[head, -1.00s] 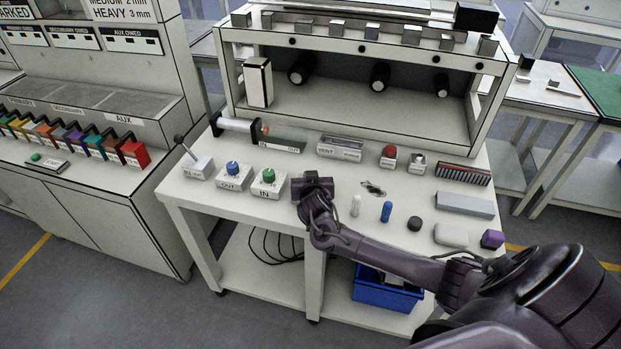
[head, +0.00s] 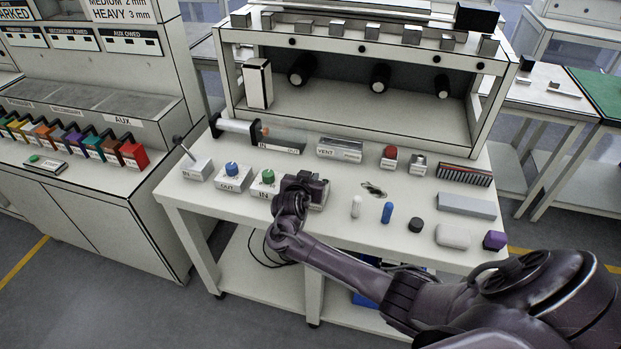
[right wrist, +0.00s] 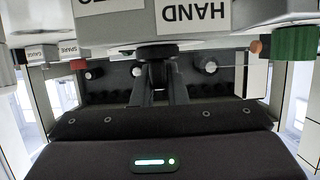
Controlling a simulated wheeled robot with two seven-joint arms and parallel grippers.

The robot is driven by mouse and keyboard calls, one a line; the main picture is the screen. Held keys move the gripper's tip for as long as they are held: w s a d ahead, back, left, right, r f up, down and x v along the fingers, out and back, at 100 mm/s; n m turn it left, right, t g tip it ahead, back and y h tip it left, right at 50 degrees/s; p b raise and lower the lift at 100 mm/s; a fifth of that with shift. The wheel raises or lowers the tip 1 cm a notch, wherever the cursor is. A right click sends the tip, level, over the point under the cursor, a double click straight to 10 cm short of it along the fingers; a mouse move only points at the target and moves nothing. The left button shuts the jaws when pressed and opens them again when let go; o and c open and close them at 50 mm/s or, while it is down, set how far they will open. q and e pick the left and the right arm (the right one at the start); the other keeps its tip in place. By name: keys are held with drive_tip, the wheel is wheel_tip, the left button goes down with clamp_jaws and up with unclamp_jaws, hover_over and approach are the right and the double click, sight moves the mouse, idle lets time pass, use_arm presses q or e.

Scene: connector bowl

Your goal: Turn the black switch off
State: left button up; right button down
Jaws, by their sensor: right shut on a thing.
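My right gripper (right wrist: 157,72) is shut on a black knob (right wrist: 157,52), taken to be the black switch, in the right wrist view. The knob is on the underside, in that view, of a white box (right wrist: 110,22) with an upside-down HAND label (right wrist: 203,12) and a second label partly cut off. In the head view my right gripper (head: 300,188) covers the knob and most of this box, so the knob's setting is hidden. My left gripper is not in view.
Just left of my right gripper stands a box with a green knob (head: 268,177), then one with a blue knob (head: 232,169) and a lever box (head: 197,168). A white peg (head: 356,206) and a blue peg (head: 387,212) stand to the right. A shelf unit (head: 350,105) rises behind.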

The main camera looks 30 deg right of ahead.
drive_tip(key=c, duration=1.4)
unclamp_jaws()
drive_tip(key=shift+c, duration=0.2)
drive_tip(key=v, duration=0.7)
drive_tip(key=shift+s+a, duration=0.25)
drive_tip(key=shift+s, duration=0.05)
